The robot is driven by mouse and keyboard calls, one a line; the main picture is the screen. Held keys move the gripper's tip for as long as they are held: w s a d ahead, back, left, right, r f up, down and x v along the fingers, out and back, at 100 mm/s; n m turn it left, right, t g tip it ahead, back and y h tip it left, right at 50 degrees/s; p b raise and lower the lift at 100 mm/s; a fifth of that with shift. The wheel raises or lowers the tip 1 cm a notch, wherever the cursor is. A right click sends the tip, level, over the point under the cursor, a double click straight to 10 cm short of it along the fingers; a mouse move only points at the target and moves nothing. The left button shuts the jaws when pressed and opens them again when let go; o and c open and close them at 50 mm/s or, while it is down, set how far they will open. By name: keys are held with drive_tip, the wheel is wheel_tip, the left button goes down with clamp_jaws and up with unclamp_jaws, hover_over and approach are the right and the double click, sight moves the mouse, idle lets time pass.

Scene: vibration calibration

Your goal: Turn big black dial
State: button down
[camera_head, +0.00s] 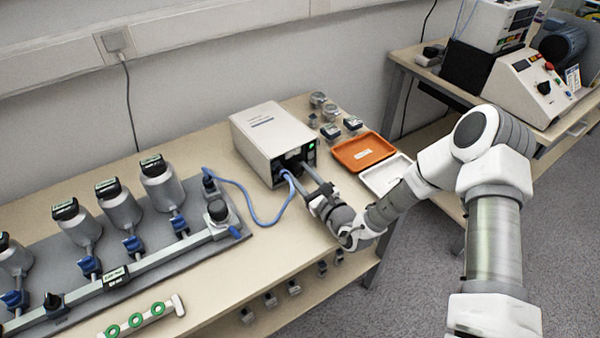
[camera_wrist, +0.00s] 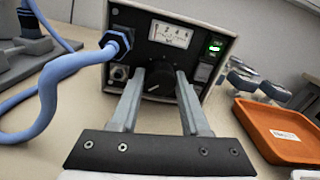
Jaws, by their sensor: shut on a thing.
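The big black dial (camera_wrist: 158,82) is on the dark front panel of a white box-shaped instrument (camera_head: 270,138), below a small analogue meter (camera_wrist: 171,34). My gripper (camera_wrist: 158,78) reaches the panel, with one finger on each side of the dial, and is shut on it. In the head view, my gripper (camera_head: 302,172) is at the front of the instrument and largely hides the dial. A white pointer line shows on the dial face in the wrist view.
A blue hose (camera_wrist: 48,85) plugs into the panel left of the dial. A lit green switch (camera_wrist: 215,47) is at its right. An orange tray (camera_head: 363,151) and a white tray (camera_head: 386,174) lie to the right. A grey manifold with several cylinders (camera_head: 120,205) stands left.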

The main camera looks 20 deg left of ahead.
drive_tip(key=m+p, duration=0.2)
drive_tip(key=shift+r+m, duration=0.2)
drive_tip(key=shift+m, duration=0.2)
drive_tip(key=m+p, duration=0.3)
drive_tip(key=shift+d, duration=0.1)
drive_tip(key=m+p, duration=0.4)
drive_tip(key=m, duration=0.2)
drive_tip(key=shift+w+f+m+g, duration=0.1)
drive_tip(key=shift+m+g, duration=0.2)
drive_tip(key=m+p, duration=0.1)
drive_tip(key=m, duration=0.5)
drive_tip(key=shift+f+g+p, duration=0.15)
drive_tip(key=shift+g+p, duration=0.15)
drive_tip(key=shift+p, duration=0.05)
drive_tip(key=m, duration=0.5)
drive_tip(key=shift+f, duration=0.1)
drive_tip(key=shift+c, duration=1.9)
unclamp_jaws()
